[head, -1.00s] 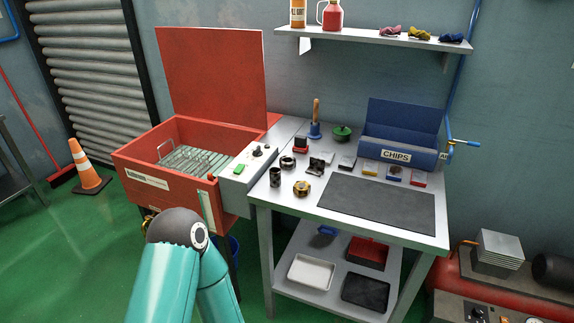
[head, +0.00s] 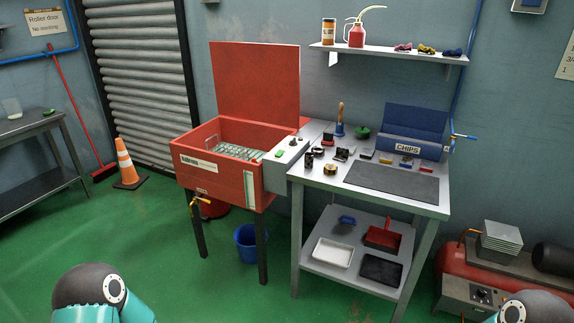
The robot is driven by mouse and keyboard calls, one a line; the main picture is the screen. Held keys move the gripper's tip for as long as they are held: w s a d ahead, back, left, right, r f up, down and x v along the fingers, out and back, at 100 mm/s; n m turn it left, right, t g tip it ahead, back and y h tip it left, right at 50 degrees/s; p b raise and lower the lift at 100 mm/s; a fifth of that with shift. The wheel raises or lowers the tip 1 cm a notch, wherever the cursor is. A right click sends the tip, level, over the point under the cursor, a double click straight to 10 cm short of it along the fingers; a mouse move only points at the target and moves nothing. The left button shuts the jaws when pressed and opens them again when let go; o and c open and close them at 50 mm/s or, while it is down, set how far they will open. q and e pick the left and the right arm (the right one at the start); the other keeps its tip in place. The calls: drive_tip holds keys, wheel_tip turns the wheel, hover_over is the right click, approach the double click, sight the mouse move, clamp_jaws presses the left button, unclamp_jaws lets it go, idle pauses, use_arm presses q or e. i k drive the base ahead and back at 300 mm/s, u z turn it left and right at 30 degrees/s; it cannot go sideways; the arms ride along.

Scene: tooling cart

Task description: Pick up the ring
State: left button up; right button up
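Several small parts sit on the grey bench top, left of a dark mat. A dark, round, ring-like part (head: 317,151) lies near the bench's left side. A brass-coloured round part (head: 330,170) with a dark centre lies nearer the front edge. A short black cylinder (head: 309,162) stands to its left. At this size I cannot tell for sure which part is the ring. Only links of my arms show at the bottom left and bottom right. Neither gripper is in view.
The dark mat (head: 394,181) is clear. A blue CHIPS box (head: 413,148) stands behind it. A red parts washer (head: 222,165) with its lid up adjoins the bench. Trays fill the lower shelf (head: 347,277). An orange cone (head: 127,165) stands left. Green floor in front is free.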

sight(318, 152)
drive_tip(key=u, duration=3)
drive_tip(key=i, duration=0.1)
drive_tip(key=z, duration=2.25)
drive_tip(key=i, duration=1.2)
drive_tip(key=z, duration=0.5)
drive_tip(key=i, duration=0.65)
drive_tip(key=z, duration=0.4)
